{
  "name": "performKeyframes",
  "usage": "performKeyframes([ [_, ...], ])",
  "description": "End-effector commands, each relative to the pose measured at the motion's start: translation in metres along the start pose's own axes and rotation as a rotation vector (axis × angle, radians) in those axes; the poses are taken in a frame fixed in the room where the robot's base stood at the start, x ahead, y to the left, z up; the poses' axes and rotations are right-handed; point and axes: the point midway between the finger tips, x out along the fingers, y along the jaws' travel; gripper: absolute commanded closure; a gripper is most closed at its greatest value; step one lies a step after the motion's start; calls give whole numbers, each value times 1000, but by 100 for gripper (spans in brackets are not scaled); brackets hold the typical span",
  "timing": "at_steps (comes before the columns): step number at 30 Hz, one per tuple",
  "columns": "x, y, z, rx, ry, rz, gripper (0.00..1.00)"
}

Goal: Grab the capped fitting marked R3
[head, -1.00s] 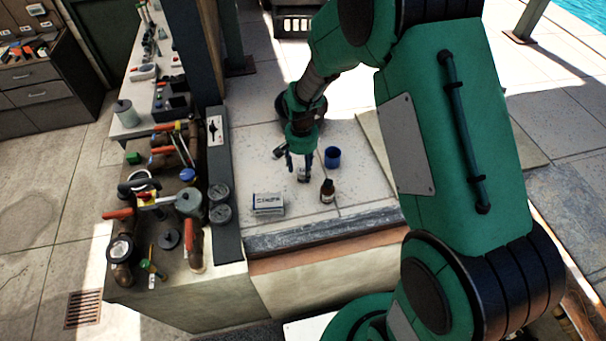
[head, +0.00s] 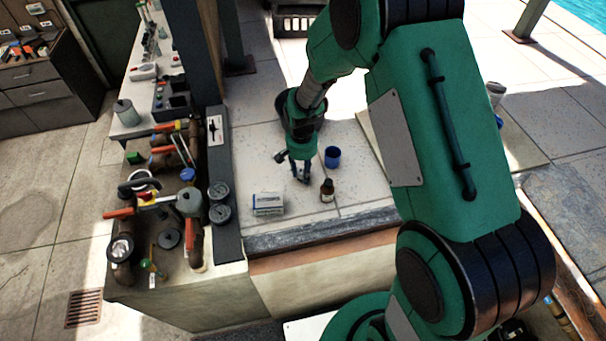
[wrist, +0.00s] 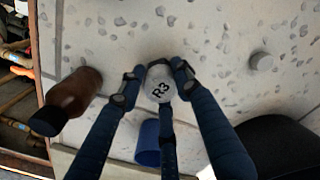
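The capped fitting marked R3 (wrist: 158,88) is a small pale grey cylinder, seen from above in the wrist view with its dark lettering readable. It stands on the speckled stone slab (wrist: 220,90). The blue fingers of my gripper (wrist: 158,70) surround it, with dark pads against its sides, and the gripper appears shut on it. In the head view my gripper (head: 300,176) is low over the slab, and its fingers mostly hide the fitting.
A brown bottle (head: 327,190) and a blue cup (head: 332,157) stand close on the right. A small box (head: 268,203) lies front left. A grey cylinder (wrist: 261,61) stands apart in the wrist view. Gauges (head: 219,203) and a cluttered pipe bench are left.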

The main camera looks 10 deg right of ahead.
Motion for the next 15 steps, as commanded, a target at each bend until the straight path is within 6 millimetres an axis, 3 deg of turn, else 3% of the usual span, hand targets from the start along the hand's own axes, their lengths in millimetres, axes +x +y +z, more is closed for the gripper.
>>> performKeyframes([
  [1,0,0,0,0,0,0,82],
  [3,0,0,0,0,0,0,95],
  [15,-3,0,0,0,0,0,95],
])
